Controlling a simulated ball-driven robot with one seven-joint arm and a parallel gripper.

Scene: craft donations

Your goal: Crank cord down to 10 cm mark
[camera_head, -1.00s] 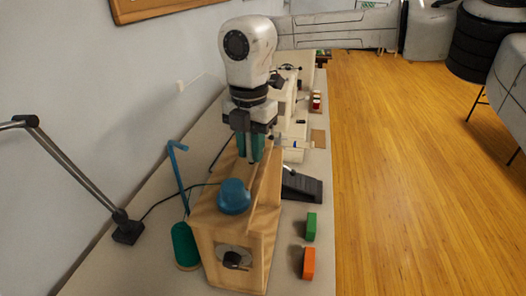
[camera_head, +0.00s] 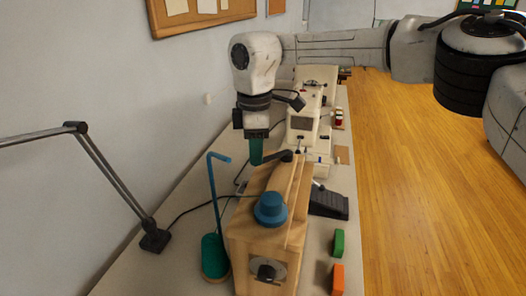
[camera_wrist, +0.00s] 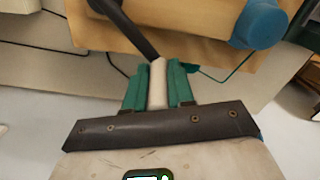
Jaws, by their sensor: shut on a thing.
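A wooden box (camera_head: 258,232) stands on the table, with a blue round knob (camera_head: 270,208) on top and a dial (camera_head: 266,269) on its front. A black crank arm (camera_head: 276,158) is at its far end, and also shows in the wrist view (camera_wrist: 128,27). My gripper (camera_head: 256,158) has teal fingers, pointing down beside the crank. In the wrist view my gripper (camera_wrist: 158,76) is shut on the pale crank handle (camera_wrist: 158,85). A thin teal cord (camera_wrist: 238,66) runs near the blue knob (camera_wrist: 262,22). I cannot make out a 10 cm mark.
A teal spool (camera_head: 214,256) with a blue guide post (camera_head: 215,190) stands left of the box. A lamp (camera_head: 150,235) is farther left. Green (camera_head: 339,243) and orange (camera_head: 338,279) blocks, a black pedal (camera_head: 328,203) and a sewing machine (camera_head: 303,118) are to the right and behind.

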